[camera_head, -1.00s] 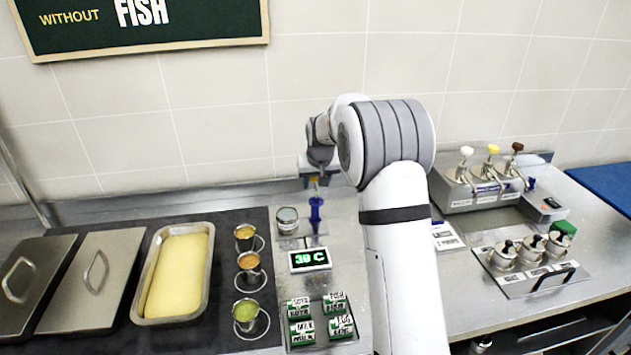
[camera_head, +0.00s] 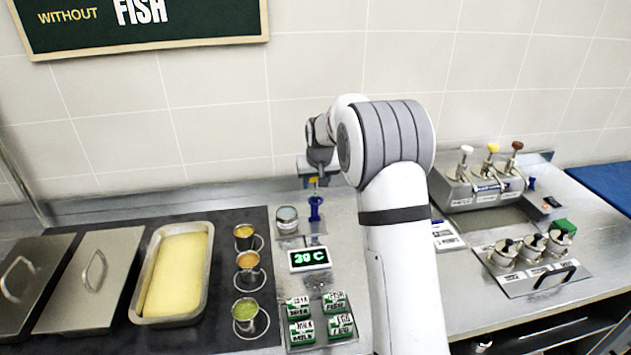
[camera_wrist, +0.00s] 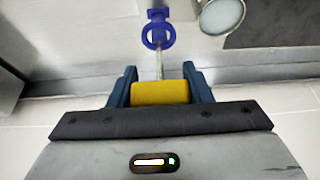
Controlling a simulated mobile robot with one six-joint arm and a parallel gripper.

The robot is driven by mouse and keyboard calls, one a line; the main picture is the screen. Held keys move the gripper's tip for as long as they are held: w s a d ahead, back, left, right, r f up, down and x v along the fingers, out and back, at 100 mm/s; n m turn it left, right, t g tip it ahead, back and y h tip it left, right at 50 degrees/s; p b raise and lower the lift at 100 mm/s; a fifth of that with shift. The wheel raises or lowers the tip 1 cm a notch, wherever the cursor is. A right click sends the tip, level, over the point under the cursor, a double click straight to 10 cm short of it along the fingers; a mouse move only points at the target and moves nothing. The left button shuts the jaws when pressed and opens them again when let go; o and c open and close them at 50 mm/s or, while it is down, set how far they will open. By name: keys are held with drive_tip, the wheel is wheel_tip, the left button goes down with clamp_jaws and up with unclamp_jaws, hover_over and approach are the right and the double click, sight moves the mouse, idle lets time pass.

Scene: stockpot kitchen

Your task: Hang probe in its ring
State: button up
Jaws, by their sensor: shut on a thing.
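My gripper (camera_head: 314,176) is shut on the probe's yellow handle (camera_wrist: 160,92), which sits between the two dark blue fingers in the wrist view. The probe's thin metal stem (camera_wrist: 160,65) runs from the handle toward the blue ring (camera_wrist: 147,35). In the head view the blue ring holder (camera_head: 316,209) stands on the counter just below my gripper. The stem's far end overlaps the ring in the wrist view. I cannot tell whether the tip is inside the ring or only above it.
A round lidded jar (camera_head: 287,219) stands close left of the ring holder. A display (camera_head: 309,259) reading about 29 C and several green-labelled boxes (camera_head: 320,318) lie nearer. Sauce cups (camera_head: 247,262) and a tray (camera_head: 142,290) are left; a pump dispenser (camera_head: 487,190) is right.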

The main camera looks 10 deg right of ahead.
sight(316, 197)
drive_tip(key=shift+f+b, duration=1.7)
drive_tip(key=shift+f, duration=0.85)
drive_tip(key=shift+f+b, duration=0.9)
drive_tip(key=shift+f, duration=0.4)
drive_tip(key=o, duration=1.1)
drive_tip(key=shift+o, duration=0.2)
